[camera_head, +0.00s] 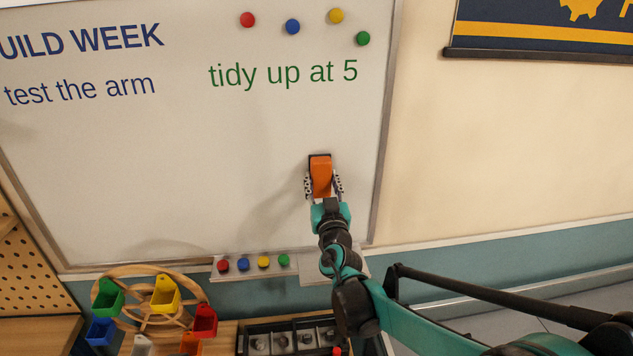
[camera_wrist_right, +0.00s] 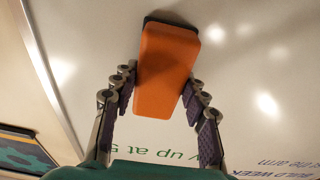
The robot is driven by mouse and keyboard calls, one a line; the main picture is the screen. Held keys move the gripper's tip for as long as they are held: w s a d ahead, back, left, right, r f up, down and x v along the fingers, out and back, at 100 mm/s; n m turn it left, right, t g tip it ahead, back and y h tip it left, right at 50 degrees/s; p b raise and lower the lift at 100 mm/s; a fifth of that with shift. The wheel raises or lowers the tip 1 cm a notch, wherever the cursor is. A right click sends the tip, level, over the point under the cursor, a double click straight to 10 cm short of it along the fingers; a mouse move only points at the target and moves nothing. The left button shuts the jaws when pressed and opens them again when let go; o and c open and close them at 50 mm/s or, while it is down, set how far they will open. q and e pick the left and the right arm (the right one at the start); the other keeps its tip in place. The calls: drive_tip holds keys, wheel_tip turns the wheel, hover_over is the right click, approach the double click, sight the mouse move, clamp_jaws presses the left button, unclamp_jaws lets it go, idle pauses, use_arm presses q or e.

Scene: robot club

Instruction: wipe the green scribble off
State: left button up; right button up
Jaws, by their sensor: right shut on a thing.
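The whiteboard (camera_head: 130,165) fills the left and middle of the head view. My right gripper (camera_head: 322,184) is shut on an orange eraser (camera_head: 320,172) with a dark pad, at the board's lower right. In the right wrist view the eraser (camera_wrist_right: 166,75) sits between the two fingers of the gripper (camera_wrist_right: 158,95), its dark pad side toward the board. It looks to be at or very near the board surface. No green scribble shows on the board; the patch behind the eraser is hidden. Green writing "tidy up at 5" (camera_head: 283,74) stands above the eraser. My left gripper is not in view.
Blue writing (camera_head: 80,90) is at the upper left, and several round magnets (camera_head: 292,26) are at the top. A ledge with coloured magnets (camera_head: 263,262) runs below the board. A wooden wheel with coloured bins (camera_head: 155,300) and a dark tray (camera_head: 290,340) stand lower.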

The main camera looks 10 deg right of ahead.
drive_tip(key=shift+a, duration=2.1)
drive_tip(key=shift+a+b, duration=0.45)
drive_tip(key=shift+a, duration=3.2)
drive_tip(key=s, duration=0.6)
drive_tip(key=s+p, duration=0.1)
drive_tip(key=s, duration=0.2)
